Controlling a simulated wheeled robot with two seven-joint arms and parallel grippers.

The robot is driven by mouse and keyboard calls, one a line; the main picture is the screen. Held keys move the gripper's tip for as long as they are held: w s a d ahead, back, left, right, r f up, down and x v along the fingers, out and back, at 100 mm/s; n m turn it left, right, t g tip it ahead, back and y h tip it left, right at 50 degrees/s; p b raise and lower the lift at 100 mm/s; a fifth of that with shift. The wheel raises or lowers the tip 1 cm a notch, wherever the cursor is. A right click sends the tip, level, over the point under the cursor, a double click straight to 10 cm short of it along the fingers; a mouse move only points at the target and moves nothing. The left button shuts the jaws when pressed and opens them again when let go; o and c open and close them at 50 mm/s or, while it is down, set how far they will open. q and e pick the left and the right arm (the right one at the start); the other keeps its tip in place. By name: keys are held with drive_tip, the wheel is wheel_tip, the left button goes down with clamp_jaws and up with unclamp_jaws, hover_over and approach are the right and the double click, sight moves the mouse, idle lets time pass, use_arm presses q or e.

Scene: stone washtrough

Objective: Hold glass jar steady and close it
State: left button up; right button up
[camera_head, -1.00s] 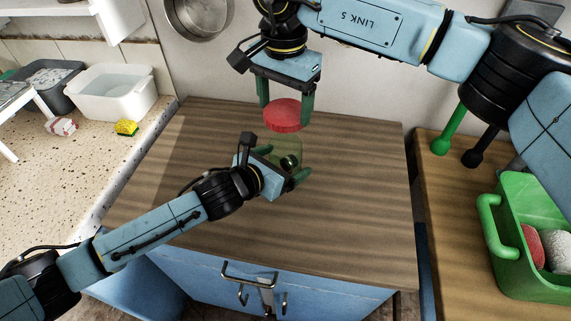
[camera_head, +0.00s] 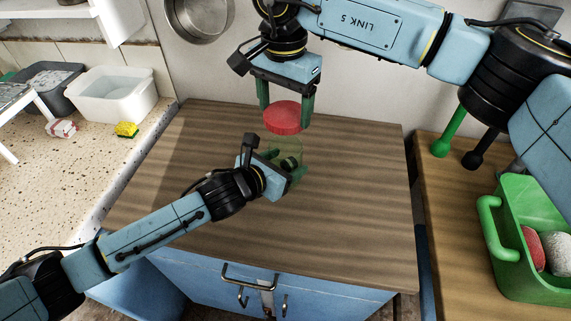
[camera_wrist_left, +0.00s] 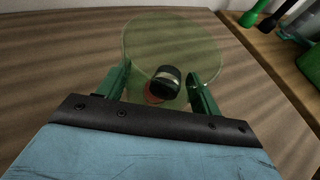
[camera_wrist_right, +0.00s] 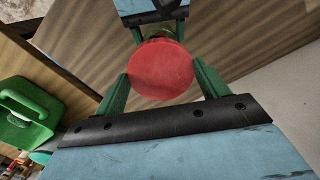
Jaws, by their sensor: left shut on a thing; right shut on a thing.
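The glass jar (camera_head: 289,150) stands on the wooden worktop, faintly greenish and see-through, with a small dark object inside it. The jar also shows in the left wrist view (camera_wrist_left: 170,45), between the green fingers. My left gripper (camera_head: 296,170) is shut on the jar from the front left. The red round lid (camera_head: 283,118) is held above the jar's mouth by my right gripper (camera_head: 286,108), which comes from above and is shut on it. In the right wrist view the lid (camera_wrist_right: 161,69) sits between the fingers and hides most of the jar.
The wooden worktop (camera_head: 340,220) is clear around the jar. A green basket (camera_head: 530,275) with a red and a pale thing stands on the right counter. A white basin (camera_head: 115,98) and a yellow sponge (camera_head: 126,130) are at the left. A pan (camera_head: 198,15) hangs behind.

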sight(284, 137)
drive_tip(key=shift+f, duration=2.5)
drive_tip(key=shift+f, duration=0.1)
drive_tip(key=shift+f, duration=0.8)
drive_tip(key=shift+f, duration=0.55)
